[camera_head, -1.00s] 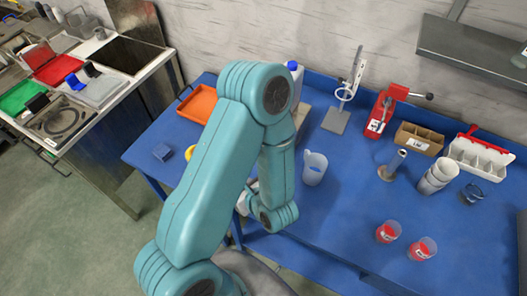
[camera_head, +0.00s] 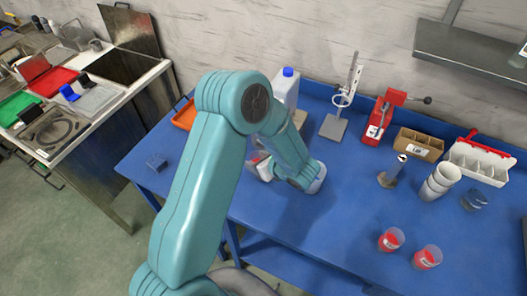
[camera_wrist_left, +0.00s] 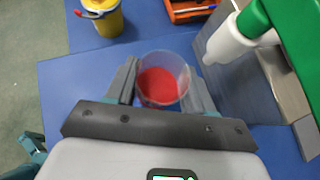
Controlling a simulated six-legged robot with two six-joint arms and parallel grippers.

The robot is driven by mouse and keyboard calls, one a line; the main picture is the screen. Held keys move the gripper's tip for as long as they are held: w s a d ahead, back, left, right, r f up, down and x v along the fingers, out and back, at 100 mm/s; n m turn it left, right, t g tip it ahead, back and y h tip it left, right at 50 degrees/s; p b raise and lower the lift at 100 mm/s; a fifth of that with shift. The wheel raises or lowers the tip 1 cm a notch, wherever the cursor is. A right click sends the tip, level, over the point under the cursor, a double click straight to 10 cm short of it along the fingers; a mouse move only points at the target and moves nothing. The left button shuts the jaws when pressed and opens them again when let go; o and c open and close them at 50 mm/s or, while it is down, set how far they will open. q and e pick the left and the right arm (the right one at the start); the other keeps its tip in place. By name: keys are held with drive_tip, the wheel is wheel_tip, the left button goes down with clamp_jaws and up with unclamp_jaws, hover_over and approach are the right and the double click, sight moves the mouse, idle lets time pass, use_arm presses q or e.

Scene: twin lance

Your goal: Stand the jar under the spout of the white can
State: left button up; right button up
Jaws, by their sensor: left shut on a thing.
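The jar (camera_wrist_left: 158,84), clear with red contents, sits upright between the fingers of my left gripper (camera_wrist_left: 160,75), which is shut on it. In the head view the left gripper and jar are mostly hidden behind my arm, just in front of the white can (camera_head: 288,86) with a blue cap. In the left wrist view the can (camera_wrist_left: 243,92) is at the right. Its white spout (camera_wrist_left: 228,42) and green tap (camera_wrist_left: 287,42) are right of the jar and apart from it. I cannot tell whether the jar touches the table. My right gripper is not in view.
A yellow bucket (camera_wrist_left: 102,18) and an orange tray (camera_wrist_left: 190,10) lie beyond the jar.

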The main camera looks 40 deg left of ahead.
sight(263, 155)
use_arm(q)
drive_tip(key=w+p, duration=0.1)
drive_tip(key=w+a, duration=0.1)
drive_tip(key=w, duration=0.1)
drive_tip(key=shift+w+a+p, duration=0.1)
drive_tip(key=shift+w+p, duration=0.2)
drive_tip(key=shift+p, duration=0.1)
drive_tip(key=shift+f, duration=0.8)
drive_tip(key=shift+s, duration=0.1)
drive_tip(key=shift+f, duration=0.2)
drive_tip(key=o, duration=1.1)
drive_tip(key=shift+r, duration=0.1)
